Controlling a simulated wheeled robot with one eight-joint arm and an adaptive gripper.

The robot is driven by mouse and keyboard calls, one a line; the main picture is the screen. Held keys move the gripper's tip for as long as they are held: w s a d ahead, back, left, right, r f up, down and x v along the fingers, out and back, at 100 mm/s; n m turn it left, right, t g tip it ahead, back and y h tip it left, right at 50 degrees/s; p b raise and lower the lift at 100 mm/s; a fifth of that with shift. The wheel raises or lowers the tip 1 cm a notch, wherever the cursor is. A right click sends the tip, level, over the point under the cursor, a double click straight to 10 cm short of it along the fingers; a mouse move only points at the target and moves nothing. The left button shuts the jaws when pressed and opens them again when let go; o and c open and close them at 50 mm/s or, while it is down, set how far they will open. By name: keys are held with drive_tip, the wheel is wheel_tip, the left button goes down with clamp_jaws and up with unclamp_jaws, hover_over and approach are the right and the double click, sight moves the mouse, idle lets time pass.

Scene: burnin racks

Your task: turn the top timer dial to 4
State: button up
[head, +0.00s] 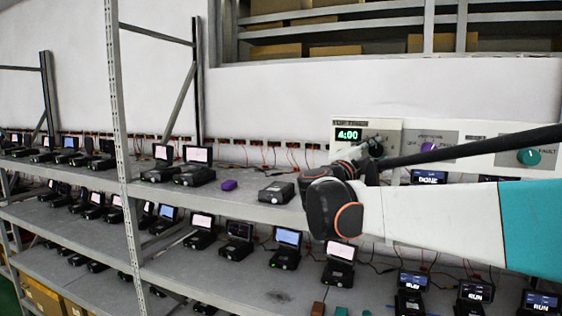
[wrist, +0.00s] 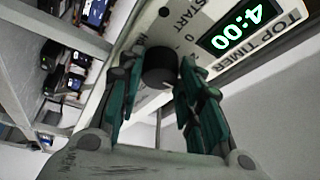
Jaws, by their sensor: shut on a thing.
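The top timer panel (head: 366,126) is on the light control strip at the right of the head view. Its green display (head: 348,134) reads 4:00. The same display (wrist: 237,24) is rotated in the wrist view and also reads 4:00. The black timer dial (wrist: 160,66) sits between the two green fingers of my gripper (wrist: 162,72), which is shut on it. In the head view my gripper (head: 366,160) is at the panel, with its fingers partly hidden. The dial's pointer cannot be made out.
A purple knob (head: 428,148) and a teal knob (head: 528,157) marked FAULT are to the right on the strip. Rack shelves (head: 150,190) with several small black devices with screens lie below and left.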

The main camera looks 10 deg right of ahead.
drive_tip(key=o, duration=1.1)
drive_tip(key=shift+c, duration=0.2)
drive_tip(key=v, duration=1.2)
drive_tip(key=shift+s+d, duration=0.1)
drive_tip(key=shift+s, duration=0.05)
